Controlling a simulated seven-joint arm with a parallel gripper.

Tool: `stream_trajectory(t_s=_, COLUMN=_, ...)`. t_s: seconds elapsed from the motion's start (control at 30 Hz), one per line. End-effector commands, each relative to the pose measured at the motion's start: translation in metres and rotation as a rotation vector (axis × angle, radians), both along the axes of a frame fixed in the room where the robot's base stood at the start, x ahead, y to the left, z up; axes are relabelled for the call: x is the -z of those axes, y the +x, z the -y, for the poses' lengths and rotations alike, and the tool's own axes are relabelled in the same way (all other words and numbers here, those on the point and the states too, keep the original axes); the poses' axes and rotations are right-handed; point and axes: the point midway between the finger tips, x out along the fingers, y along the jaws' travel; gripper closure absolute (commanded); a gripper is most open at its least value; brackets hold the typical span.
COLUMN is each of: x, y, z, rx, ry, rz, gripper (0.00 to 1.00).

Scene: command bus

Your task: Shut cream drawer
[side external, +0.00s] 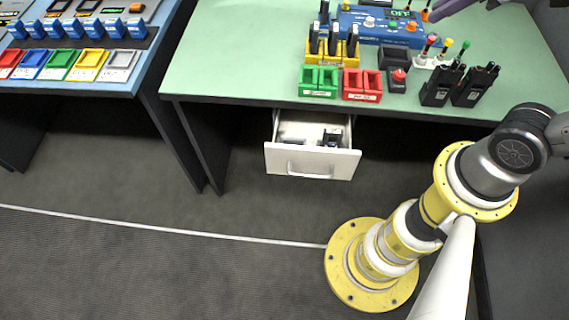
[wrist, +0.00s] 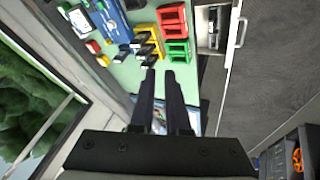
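The cream drawer (side external: 312,162) sits under the front edge of the green-topped table and is pulled out, with dark items inside. Its front panel has a pale bar handle (side external: 309,173). In the wrist view the drawer front (wrist: 233,62) and its handle (wrist: 241,32) show at the upper right. My gripper (wrist: 160,72) shows in the wrist view with two dark fingers a narrow gap apart and nothing seen between them. It is above the tabletop, to the left of the drawer in that view, and not touching it.
The green tabletop (side external: 240,60) carries green bins (side external: 318,82), red bins (side external: 362,86), yellow bins (side external: 331,46), black radios (side external: 458,85) and a blue console (side external: 380,24). A blue table (side external: 120,75) stands at left. The floor in front of the drawer is clear.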

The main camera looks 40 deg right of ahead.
Motion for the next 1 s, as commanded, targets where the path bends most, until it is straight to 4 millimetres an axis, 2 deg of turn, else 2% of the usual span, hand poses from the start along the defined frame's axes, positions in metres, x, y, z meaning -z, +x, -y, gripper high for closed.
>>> stream_trajectory(t_s=0.17, x=0.009, y=0.051, z=-0.02, rx=-0.258, ry=-0.171, rz=-0.076, gripper=1.0)
stream_trajectory(t_s=0.27, x=0.023, y=0.081, z=-0.043, rx=-0.432, ry=-0.272, rz=-0.125, gripper=1.0)
stream_trajectory(t_s=0.4, x=0.052, y=0.117, z=-0.085, rx=-0.679, ry=-0.404, rz=-0.191, gripper=1.0)
stream_trajectory(t_s=0.57, x=0.099, y=0.142, z=-0.145, rx=-0.957, ry=-0.54, rz=-0.264, gripper=1.0)
stream_trajectory(t_s=0.67, x=0.136, y=0.146, z=-0.185, rx=-1.125, ry=-0.617, rz=-0.311, gripper=1.0)
stream_trajectory(t_s=0.77, x=0.178, y=0.14, z=-0.225, rx=-1.285, ry=-0.689, rz=-0.361, gripper=1.0)
stream_trajectory(t_s=0.9, x=0.237, y=0.117, z=-0.27, rx=-1.47, ry=-0.773, rz=-0.436, gripper=1.0)
stream_trajectory(t_s=1.0, x=0.272, y=0.094, z=-0.289, rx=-1.559, ry=-0.815, rz=-0.491, gripper=1.0)
